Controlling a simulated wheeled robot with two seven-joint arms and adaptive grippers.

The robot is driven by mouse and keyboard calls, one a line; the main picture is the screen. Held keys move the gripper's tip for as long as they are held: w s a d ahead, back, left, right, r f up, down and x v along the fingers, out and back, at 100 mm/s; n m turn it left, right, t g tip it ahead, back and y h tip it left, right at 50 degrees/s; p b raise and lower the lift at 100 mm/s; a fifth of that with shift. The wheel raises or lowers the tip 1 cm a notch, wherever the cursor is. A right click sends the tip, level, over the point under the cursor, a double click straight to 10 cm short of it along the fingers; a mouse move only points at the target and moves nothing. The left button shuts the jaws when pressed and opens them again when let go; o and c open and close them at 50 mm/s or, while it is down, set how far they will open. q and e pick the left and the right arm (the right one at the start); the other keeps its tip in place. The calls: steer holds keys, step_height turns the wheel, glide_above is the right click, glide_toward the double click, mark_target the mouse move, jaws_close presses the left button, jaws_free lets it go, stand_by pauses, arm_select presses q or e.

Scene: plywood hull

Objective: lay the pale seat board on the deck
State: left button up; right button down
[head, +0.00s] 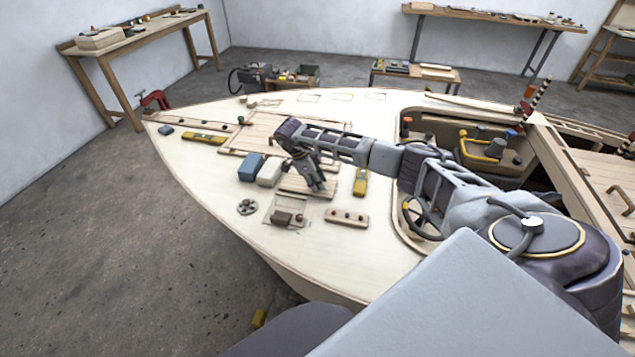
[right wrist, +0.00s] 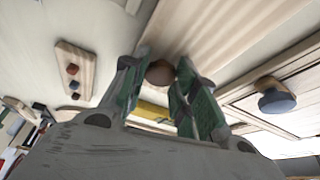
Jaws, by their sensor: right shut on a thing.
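The pale seat board (head: 293,186) is at the middle of the plywood deck (head: 215,180) in the head view, partly hidden by my right gripper (head: 317,186). In the right wrist view the grooved board (right wrist: 205,28) fills the upper middle. A round brown knob (right wrist: 160,73) is between the fingers of my right gripper (right wrist: 160,80), which is shut on it. The board is low over or on the deck; I cannot tell whether it touches. My left gripper is out of view.
A blue block (head: 251,167) and a white block (head: 269,173) stand left of the board. A yellow level (head: 360,182) lies to its right. A strip with several knobs (head: 346,217) and a dark round fitting (head: 247,207) lie nearer. The cockpit opening (head: 430,130) is at right.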

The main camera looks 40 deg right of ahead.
steer(key=c, duration=1)
jaws_free()
steer(key=shift+c, duration=0.2)
steer(key=shift+r, duration=0.15)
steer(key=v, duration=1.2)
steer(key=shift+s, duration=0.15)
